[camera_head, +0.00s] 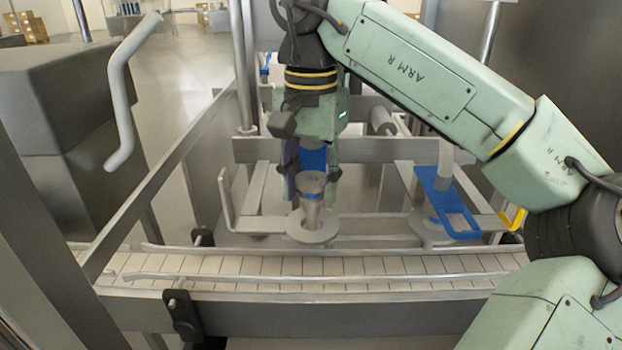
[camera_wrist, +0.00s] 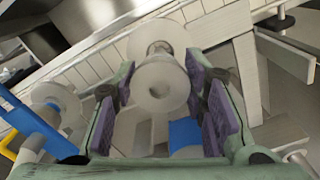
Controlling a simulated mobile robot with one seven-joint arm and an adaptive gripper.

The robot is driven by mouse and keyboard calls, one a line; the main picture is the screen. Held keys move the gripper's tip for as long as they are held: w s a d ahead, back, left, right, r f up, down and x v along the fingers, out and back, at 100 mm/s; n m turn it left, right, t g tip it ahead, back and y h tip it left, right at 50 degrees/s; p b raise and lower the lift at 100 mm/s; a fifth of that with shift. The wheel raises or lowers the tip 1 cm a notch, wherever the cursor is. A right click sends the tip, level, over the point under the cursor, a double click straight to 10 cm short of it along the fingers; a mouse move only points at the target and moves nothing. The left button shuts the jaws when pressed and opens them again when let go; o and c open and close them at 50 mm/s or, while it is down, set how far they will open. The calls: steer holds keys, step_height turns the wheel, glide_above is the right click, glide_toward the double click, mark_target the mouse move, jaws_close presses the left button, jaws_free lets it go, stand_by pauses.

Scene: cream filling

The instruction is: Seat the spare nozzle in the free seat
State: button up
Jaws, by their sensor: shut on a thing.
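A pale round seat (camera_head: 314,226) is under the nozzle, by the conveyor's far rail. I cannot tell whether the nozzle's lower end is inside the seat or just above it.
A second pale nozzle fitting with a blue handle (camera_head: 445,203) stands to the right. A blue part (camera_head: 314,158) shows behind the nozzle. The slatted conveyor (camera_head: 290,265) in front is empty, with metal rails along it. A bent grey bar (camera_head: 228,198) stands left.

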steer(key=shift+f+b, duration=1.25)
steer(key=shift+f, duration=1)
stand_by(0.7)
steer(key=o, duration=1.4)
steer(key=o, duration=0.5)
steer(key=shift+r, duration=0.15)
